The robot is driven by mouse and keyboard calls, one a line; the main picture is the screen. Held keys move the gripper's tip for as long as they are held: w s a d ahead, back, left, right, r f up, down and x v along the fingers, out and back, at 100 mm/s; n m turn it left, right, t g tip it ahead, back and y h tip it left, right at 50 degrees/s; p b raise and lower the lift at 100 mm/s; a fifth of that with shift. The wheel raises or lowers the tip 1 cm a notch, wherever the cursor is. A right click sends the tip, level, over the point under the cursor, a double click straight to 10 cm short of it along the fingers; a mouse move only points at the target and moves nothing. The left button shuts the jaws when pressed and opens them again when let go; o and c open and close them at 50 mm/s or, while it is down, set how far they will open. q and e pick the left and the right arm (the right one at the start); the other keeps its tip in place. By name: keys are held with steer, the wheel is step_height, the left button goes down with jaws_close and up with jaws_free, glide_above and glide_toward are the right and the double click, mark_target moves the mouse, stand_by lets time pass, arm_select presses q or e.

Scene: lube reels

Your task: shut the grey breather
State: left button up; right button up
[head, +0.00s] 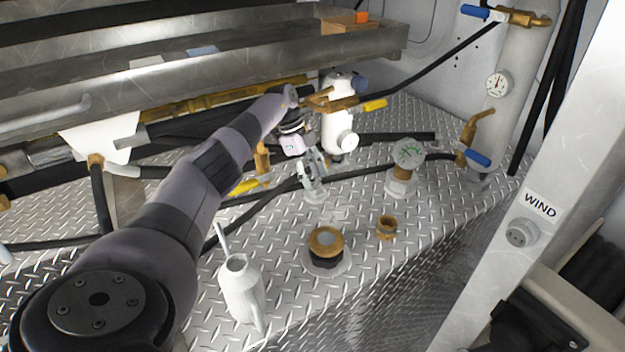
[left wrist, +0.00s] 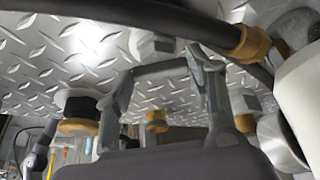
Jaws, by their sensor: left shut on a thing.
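The grey breather (head: 314,194) stands on the diamond-plate deck, small and pale, directly under my left gripper. My left gripper (head: 311,172) reaches down from the upper left and is shut on the breather's top. In the left wrist view, my left gripper (left wrist: 163,95) shows its two fingers apart, with the breather's grey base (left wrist: 152,44) beyond them. The fingers and palm hide most of the breather, so how far it is turned cannot be told. My right gripper is not in view.
A white oil can (head: 241,288) is at the front. A white filter (head: 339,117) and hoses lie behind. Bare deck (head: 360,205) shows to the right.

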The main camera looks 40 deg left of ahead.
arm_select(q)
steer(key=shift+w+m+g+b, duration=0.1)
steer(key=shift+m+g+b, duration=0.3)
steer(key=shift+m+b, duration=0.9)
steer(key=shift+r, duration=0.1)
steer(key=o, duration=1.2)
steer(key=shift+c, duration=0.2)
